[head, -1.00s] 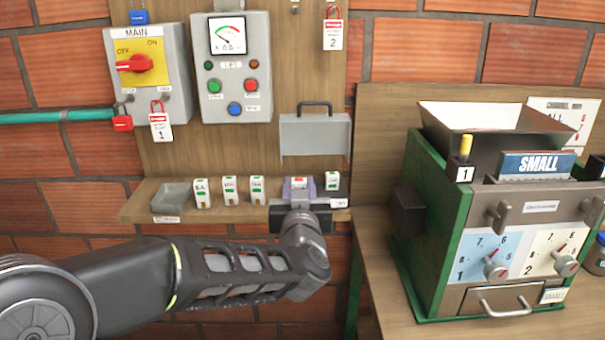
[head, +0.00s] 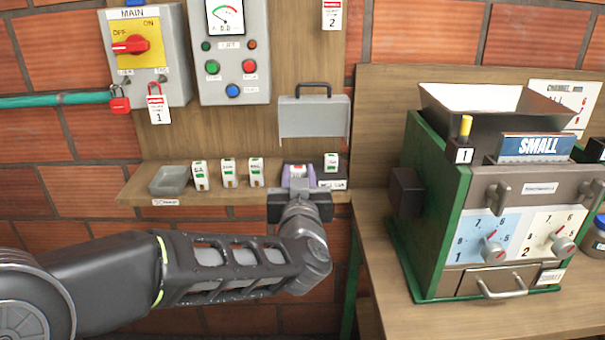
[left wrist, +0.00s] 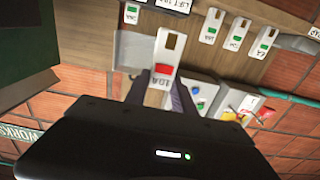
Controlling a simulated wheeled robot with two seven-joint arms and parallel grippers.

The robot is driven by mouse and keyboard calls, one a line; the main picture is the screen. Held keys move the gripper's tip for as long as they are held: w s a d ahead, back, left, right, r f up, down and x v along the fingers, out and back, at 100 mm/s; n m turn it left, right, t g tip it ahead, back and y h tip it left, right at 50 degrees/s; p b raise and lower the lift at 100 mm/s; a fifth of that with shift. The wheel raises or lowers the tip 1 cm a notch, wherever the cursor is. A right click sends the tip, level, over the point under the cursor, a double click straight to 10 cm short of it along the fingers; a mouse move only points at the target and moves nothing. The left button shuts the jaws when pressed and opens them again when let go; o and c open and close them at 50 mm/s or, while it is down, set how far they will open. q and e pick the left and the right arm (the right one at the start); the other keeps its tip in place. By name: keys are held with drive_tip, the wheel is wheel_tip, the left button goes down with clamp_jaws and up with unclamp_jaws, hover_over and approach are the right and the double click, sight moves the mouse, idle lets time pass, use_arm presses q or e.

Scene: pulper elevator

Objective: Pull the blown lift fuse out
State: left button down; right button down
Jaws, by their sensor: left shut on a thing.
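My left gripper (head: 298,188) is shut on a white fuse with a red window (head: 298,172), at the front of the shelf. In the left wrist view this fuse (left wrist: 169,45) reads 10A and stands between the two fingers of the left gripper (left wrist: 160,92). The right gripper is out of view.
A raised grey cover with a handle (head: 314,118) is above the fuse block. Three white fuses with green windows (head: 228,173) and a grey tray (head: 169,181) sit on the shelf (head: 140,190) to the left. The green pulper (head: 440,210) stands to the right.

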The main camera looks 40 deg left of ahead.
use_arm(q)
drive_tip(key=shift+s+d+f, duration=0.6)
drive_tip(key=shift+s, duration=0.2)
